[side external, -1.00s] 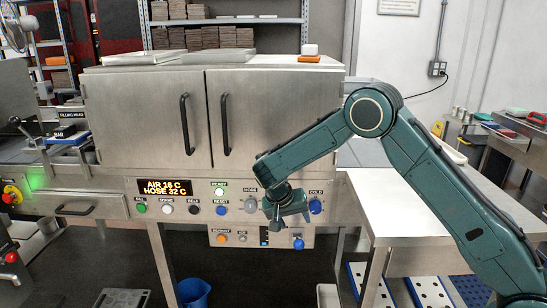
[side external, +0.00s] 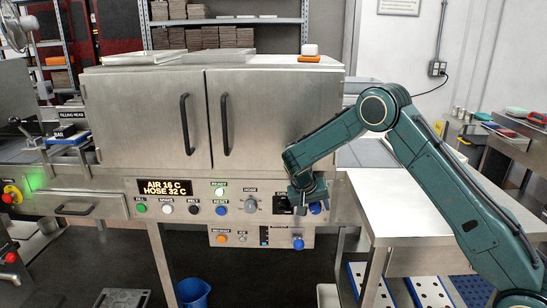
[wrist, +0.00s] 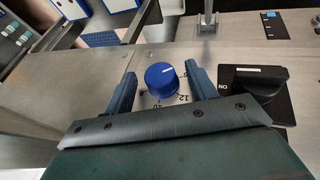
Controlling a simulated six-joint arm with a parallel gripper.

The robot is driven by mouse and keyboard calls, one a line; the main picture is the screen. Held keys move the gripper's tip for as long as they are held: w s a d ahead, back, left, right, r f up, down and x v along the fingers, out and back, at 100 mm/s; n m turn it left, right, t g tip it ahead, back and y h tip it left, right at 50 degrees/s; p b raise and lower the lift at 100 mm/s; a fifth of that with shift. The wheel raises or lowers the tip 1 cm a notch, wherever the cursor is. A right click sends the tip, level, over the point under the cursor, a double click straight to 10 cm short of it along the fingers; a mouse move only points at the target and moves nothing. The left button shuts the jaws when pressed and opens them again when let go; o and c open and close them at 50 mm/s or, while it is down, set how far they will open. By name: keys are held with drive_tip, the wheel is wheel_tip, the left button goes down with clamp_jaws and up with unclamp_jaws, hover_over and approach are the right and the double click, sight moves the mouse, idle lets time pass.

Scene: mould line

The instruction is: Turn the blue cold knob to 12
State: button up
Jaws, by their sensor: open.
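The blue cold knob (wrist: 162,78) sits on the steel panel in the wrist view, with a white pointer line on its top angled toward the picture's right. The printed 12 shows beside the knob at its lower right, with other scale marks partly hidden. My gripper (wrist: 160,74) is open, with one finger on each side of the knob and a visible gap to both. In the side view my gripper (side external: 307,203) is in front of the panel's right end and partly covers the cold knob (side external: 316,208).
A black switch (wrist: 255,88) marked ON sits right of the knob in the wrist view. The grey hose knob (side external: 251,204) and blue reset button (side external: 221,210) lie left along the panel. Another blue knob (side external: 298,243) is below. The display (side external: 164,187) shows air and hose temperatures.

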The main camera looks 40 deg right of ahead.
drive_tip(key=c, duration=1)
drive_tip(key=shift+s+t+y, duration=0.1)
drive_tip(key=shift+t+y, duration=0.2)
drive_tip(key=shift+s+d+r+m+t+y, duration=0.1)
drive_tip(key=shift+d+m+t+y, duration=0.2)
drive_tip(key=shift+t+y, duration=0.4)
drive_tip(key=shift+s+m+t+y, duration=0.1)
drive_tip(key=shift+m+t+y, duration=0.2)
drive_tip(key=shift+t+y, duration=0.65)
